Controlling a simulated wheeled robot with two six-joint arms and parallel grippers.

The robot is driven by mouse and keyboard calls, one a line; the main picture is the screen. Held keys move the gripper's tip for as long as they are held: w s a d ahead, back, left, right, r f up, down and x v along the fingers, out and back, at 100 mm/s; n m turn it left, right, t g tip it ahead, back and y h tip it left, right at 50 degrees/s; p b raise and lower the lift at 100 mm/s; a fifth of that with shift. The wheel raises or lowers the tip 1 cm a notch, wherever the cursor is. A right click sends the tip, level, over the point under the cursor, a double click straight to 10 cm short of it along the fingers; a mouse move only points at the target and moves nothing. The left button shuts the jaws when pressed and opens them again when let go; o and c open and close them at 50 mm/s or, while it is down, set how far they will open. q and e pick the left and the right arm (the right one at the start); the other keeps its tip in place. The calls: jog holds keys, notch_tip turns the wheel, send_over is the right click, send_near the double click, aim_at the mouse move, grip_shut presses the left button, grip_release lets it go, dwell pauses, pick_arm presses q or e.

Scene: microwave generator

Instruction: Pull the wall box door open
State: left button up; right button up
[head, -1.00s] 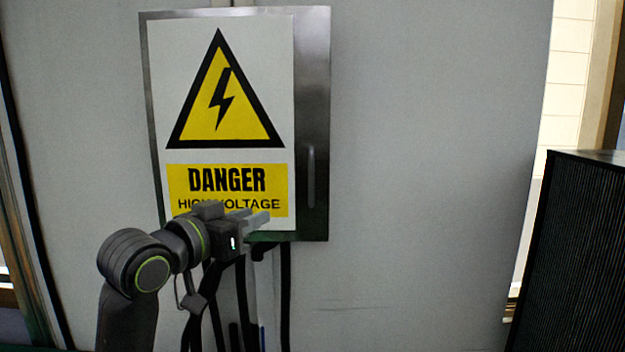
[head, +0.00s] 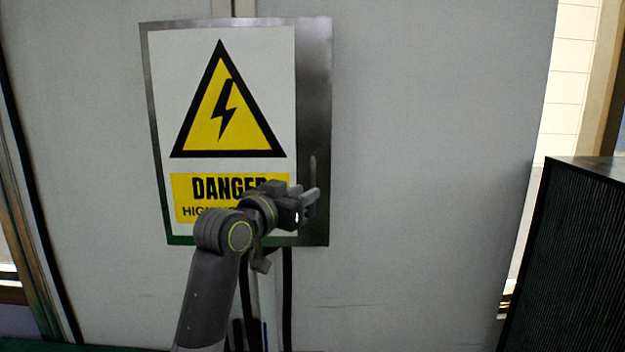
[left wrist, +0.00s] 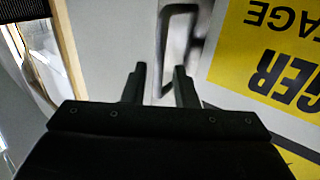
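The wall box (head: 318,80) is a metal box on the grey wall with a white and yellow danger sign (head: 270,60) on its door. The door looks closed. Its upright bar handle (head: 312,170) is near the right edge, its lower part hidden by my left gripper (head: 310,197). In the left wrist view the two fingers of the left gripper (left wrist: 159,72) are apart, and the handle's bar (left wrist: 163,45) shows between their tips in the picture. I cannot tell whether they touch it. My right gripper is not in view.
A dark ribbed cabinet (head: 570,250) stands at the right. Black cables (head: 287,300) run down the wall below the box. The wall right of the box (head: 430,150) is bare.

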aim_at(313, 213)
pick_arm(q)
jog(key=shift+p+x, duration=0.7)
jog(key=shift+x, duration=1.35)
jog(key=shift+c, duration=0.4)
grip_shut()
